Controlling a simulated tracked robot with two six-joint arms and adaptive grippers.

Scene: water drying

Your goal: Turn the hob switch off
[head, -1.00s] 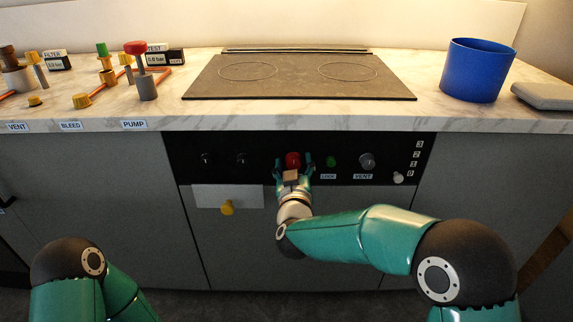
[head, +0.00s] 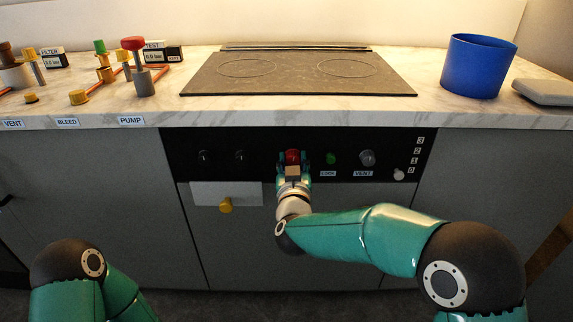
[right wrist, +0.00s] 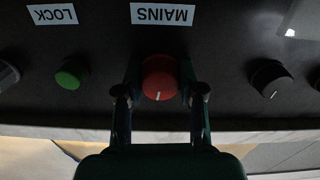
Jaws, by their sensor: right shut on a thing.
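The red knob (head: 292,156) sits in the middle of the black control panel below the hob (head: 300,75). In the right wrist view the red knob (right wrist: 160,78) is beside a label reading MAINS, and a white mark shows on its face. My right gripper (head: 293,160) is at the panel, shut on the red knob, with one finger on each side of it; the right wrist view shows both fingers (right wrist: 160,90) against its sides. My left gripper is out of view; only part of my left arm shows at the lower left.
A green LOCK knob (head: 331,158) and a grey VENT knob (head: 367,158) are to the right of the red knob. Black knobs (head: 239,156) are to its left. A blue pot (head: 478,67) stands on the counter.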

